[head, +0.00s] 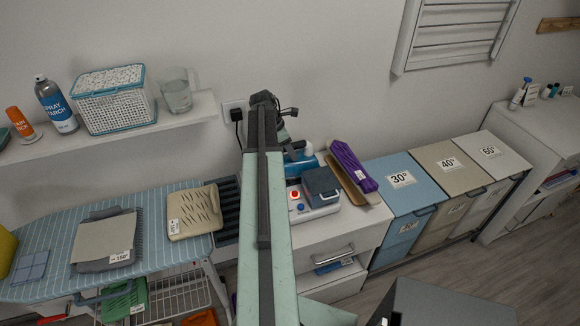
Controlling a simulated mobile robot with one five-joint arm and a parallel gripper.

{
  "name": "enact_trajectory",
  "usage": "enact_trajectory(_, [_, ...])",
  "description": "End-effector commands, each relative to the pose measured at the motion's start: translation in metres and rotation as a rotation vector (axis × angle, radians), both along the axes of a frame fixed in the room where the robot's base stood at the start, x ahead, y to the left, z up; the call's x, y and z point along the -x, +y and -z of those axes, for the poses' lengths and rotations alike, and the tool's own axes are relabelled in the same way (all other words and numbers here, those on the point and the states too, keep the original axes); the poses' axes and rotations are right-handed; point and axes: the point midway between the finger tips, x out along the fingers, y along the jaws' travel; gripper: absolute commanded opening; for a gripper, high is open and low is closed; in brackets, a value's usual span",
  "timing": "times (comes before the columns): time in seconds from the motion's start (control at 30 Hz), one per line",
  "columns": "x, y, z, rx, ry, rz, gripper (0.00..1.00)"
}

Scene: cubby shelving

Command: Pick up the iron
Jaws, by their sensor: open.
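A blue object with a pale upper part, which looks like the iron (302,164), stands on the white cabinet top just right of my arm. My arm hides its left part, and I cannot make out its full shape.
Lidded bins (403,178) stand right.

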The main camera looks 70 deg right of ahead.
Motion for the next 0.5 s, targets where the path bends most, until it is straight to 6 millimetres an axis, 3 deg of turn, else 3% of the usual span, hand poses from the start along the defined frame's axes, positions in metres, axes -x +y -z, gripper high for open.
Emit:
enact_trajectory(0.03, [0.0002,0.0000,-0.0001,0.000,0.000,0.000,0.54])
enact_trajectory(0.23, [0.0004,-0.0001,-0.0001,0.000,0.000,0.001,0.00])
enact_trajectory(0.5, [0.0013,-0.0003,-0.0008,0.000,0.001,0.001,0.00])
